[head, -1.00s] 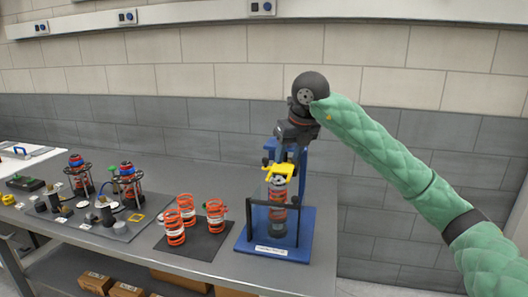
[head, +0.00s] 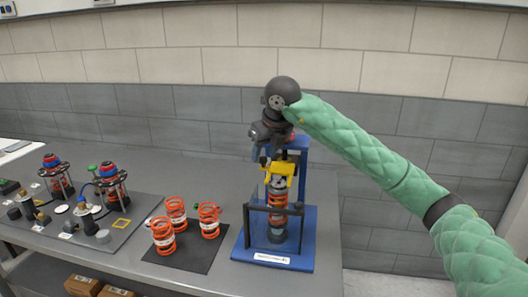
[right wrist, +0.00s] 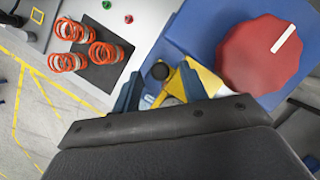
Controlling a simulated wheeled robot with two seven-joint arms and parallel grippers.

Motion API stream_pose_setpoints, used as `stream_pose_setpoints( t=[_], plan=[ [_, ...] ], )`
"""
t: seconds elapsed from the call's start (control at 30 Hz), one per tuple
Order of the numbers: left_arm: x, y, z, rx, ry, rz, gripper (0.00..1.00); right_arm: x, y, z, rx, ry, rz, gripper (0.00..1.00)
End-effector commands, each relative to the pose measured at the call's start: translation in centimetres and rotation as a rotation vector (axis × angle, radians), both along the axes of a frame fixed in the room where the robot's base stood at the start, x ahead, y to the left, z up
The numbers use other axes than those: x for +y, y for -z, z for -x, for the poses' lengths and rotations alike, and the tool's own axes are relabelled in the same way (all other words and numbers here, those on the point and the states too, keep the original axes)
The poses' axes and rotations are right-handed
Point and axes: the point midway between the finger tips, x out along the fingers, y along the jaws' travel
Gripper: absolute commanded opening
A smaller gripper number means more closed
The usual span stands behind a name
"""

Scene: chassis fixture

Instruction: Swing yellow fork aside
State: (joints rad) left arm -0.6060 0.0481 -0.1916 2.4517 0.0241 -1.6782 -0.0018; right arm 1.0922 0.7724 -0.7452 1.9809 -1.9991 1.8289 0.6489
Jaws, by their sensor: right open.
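The yellow fork (head: 283,168) sits near the top of the blue fixture (head: 307,222), above an orange spring unit (head: 278,200). My right gripper (head: 262,155) points down at the fork's left side, very close to it. In the right wrist view, the yellow fork (right wrist: 205,80) shows beside and partly between the open fingers of my right gripper (right wrist: 160,92). A black round knob (right wrist: 160,70) also shows between the fingers. I cannot tell whether a finger touches the fork. My left gripper is not in view.
A red knob with a white mark (right wrist: 262,54) is right of the fork in the wrist view. Several orange springs (head: 163,236) stand on a dark mat (head: 187,252) left of the fixture. More assemblies (head: 111,187) stand farther left. The bench right of the fixture is clear.

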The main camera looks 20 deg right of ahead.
Motion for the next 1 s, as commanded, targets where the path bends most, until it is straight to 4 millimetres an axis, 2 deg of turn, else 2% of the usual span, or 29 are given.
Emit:
stream_pose_setpoints(
  t=[0.2, 0.47, 0.6, 0.7, 1.0],
  plan=[
    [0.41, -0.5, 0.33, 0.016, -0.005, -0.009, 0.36, 0.12, 1.09, -0.44, -0.001, 0.0, 0.0, 0.43],
    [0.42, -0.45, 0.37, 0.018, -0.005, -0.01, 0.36, 0.12, 1.2, -0.47, -0.001, 0.0, 0.0, 0.43],
    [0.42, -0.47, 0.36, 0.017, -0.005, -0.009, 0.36, 0.11, 1.19, -0.46, -0.001, 0.0, 0.0, 0.15],
    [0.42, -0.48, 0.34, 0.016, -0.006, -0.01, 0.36, 0.1, 1.18, -0.46, -0.001, 0.0, 0.0, 0.0],
    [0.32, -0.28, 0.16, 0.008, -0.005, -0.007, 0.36, -0.49, 1.29, -0.3, -0.001, 0.0, 0.001, 0.0]
  ],
)
